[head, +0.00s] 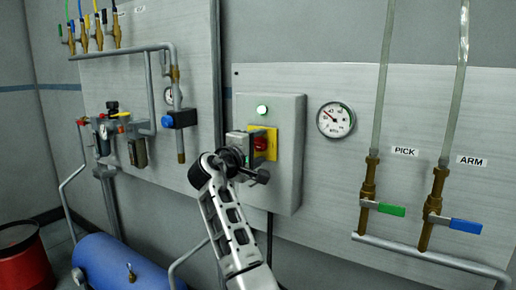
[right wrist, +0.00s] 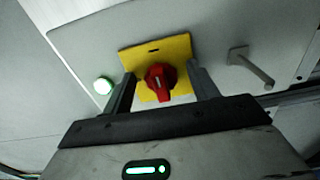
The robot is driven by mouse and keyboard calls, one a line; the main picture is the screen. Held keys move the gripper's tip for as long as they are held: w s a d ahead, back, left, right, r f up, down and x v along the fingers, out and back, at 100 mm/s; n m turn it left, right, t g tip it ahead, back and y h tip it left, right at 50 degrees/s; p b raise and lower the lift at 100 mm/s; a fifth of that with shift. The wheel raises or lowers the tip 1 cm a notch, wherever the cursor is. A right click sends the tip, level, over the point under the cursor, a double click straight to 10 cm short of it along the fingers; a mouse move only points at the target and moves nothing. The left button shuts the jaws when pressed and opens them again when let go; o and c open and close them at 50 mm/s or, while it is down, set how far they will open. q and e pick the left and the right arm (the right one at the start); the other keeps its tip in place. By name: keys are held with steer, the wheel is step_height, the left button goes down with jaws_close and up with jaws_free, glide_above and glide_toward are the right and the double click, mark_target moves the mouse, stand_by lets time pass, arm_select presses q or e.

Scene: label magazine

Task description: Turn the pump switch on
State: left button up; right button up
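The pump switch is a red rotary knob (head: 261,144) on a yellow plate (head: 271,133), on the front of a grey box (head: 290,165). In the right wrist view the red knob (right wrist: 160,80) sits in front of the yellow plate (right wrist: 180,48); a pale mark runs along its grip. My right gripper (head: 252,158) is at the switch, partly covering it in the head view. In the right wrist view its two fingers (right wrist: 162,76) are apart on either side of the knob, with gaps showing. My left gripper is not in view.
A lit green lamp (head: 262,110) is above the switch. A round gauge (head: 336,119) is right of the box. Valves with a green handle (head: 383,208) and a blue handle (head: 455,224) are further right. A blue tank (head: 120,262) and red bin (head: 25,262) stand lower left.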

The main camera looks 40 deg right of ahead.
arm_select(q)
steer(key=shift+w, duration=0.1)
arm_select(e)
steer(key=shift+a, duration=0.3)
arm_select(q)
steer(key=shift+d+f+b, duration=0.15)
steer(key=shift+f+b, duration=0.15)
steer(key=shift+b, duration=0.5)
arm_select(e)
steer(key=v, duration=1.5)
steer(key=shift+s+a, duration=0.1)
steer(key=shift+s, duration=0.05)
